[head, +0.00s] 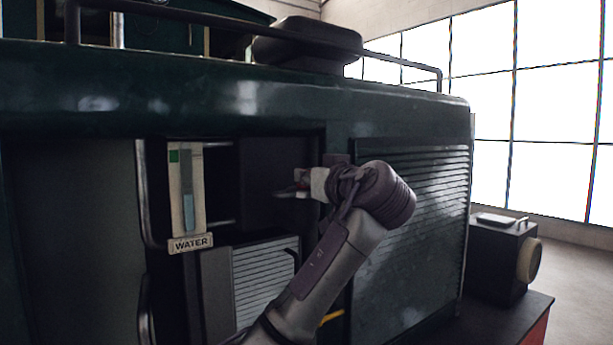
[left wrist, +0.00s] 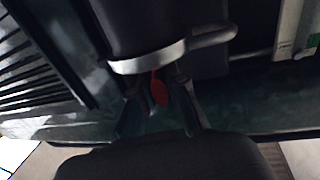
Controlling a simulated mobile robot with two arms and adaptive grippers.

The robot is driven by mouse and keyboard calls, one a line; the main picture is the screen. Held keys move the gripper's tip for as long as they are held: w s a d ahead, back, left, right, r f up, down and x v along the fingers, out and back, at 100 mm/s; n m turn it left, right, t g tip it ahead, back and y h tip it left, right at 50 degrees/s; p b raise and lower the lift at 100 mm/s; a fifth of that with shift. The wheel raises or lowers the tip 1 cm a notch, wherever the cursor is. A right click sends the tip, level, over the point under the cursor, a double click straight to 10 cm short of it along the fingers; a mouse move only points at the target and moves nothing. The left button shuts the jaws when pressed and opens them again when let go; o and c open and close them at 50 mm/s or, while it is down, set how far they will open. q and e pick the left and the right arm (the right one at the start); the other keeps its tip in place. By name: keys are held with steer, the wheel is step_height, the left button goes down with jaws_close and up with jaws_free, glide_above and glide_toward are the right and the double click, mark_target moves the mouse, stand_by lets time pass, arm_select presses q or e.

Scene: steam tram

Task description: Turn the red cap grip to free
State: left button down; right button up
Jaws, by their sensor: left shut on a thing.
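The red cap grip (left wrist: 159,91) shows in the left wrist view as a small red tab between my two dark fingers. It hangs just under a pale metal band with a side loop (left wrist: 148,63). My left gripper (left wrist: 156,88) is shut on the grip, with one finger on each side. The cap itself is mostly hidden by the gripper and shadow. My right gripper is in neither view.
A gauge plate (head: 187,190) with a WATER label (head: 190,243) stands left of the gripper. A louvred panel (head: 412,225) lies to the right, and a handrail (head: 250,27) runs along the top. A dark box (head: 500,255) stands at the far right.

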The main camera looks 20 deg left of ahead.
arm_select(q)
steer(key=shift+w+d+n+g+y, duration=0.1)
steer(key=shift+n+g+y, duration=0.65)
steer(key=shift+g, duration=0.25)
steer(key=shift+f, duration=0.1)
steer(key=c, duration=1.2)
jaws_free()
steer(key=v, duration=1.2)
steer(key=shift+w, duration=0.1)
